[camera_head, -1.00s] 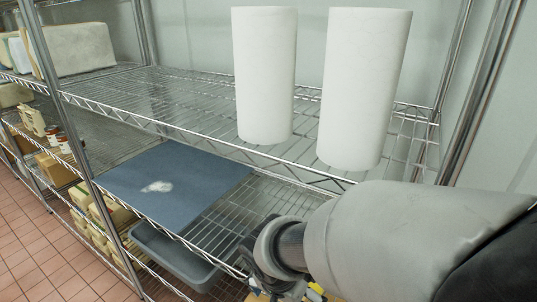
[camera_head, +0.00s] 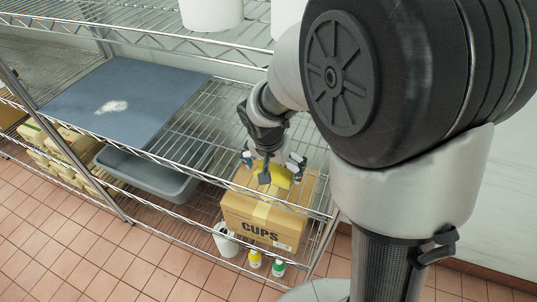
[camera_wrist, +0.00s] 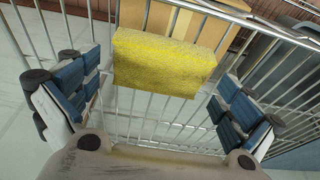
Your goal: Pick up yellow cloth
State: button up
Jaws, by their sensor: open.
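The yellow cloth (camera_wrist: 163,62) is a thick, rough-textured block lying on the wire shelf in the wrist view. It also shows in the head view (camera_head: 281,176), partly hidden by my gripper. My gripper (camera_head: 270,168) is open above the shelf, close to the cloth. In the wrist view my gripper (camera_wrist: 155,98) has its blue-padded fingers spread wide on the left and right. The cloth lies between them toward the top of the picture, apart from both pads.
The wire shelf (camera_head: 200,141) has a front rail and holds a blue-grey board (camera_head: 140,85) to the left. A CUPS box (camera_head: 262,222), a grey tub (camera_head: 150,175) and small bottles stand lower down. White cylinders (camera_head: 212,12) stand on the shelf above.

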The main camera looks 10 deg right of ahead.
aim_at(276, 166)
jog(key=shift+f, duration=0.1)
jog(key=c, duration=0.8)
jog(key=shift+c, duration=0.2)
jog(key=shift+r, duration=0.35)
notch_tip(276, 166, up, 3)
jog(key=shift+r+p, duration=0.1)
jog(key=shift+p, duration=0.75)
jog(key=s+a, duration=1)
jog(key=s, duration=0.4)
jog(key=shift+s+a+f, duration=0.2)
jog(key=shift+s+a, duration=0.05)
jog(key=shift+s, duration=0.05)
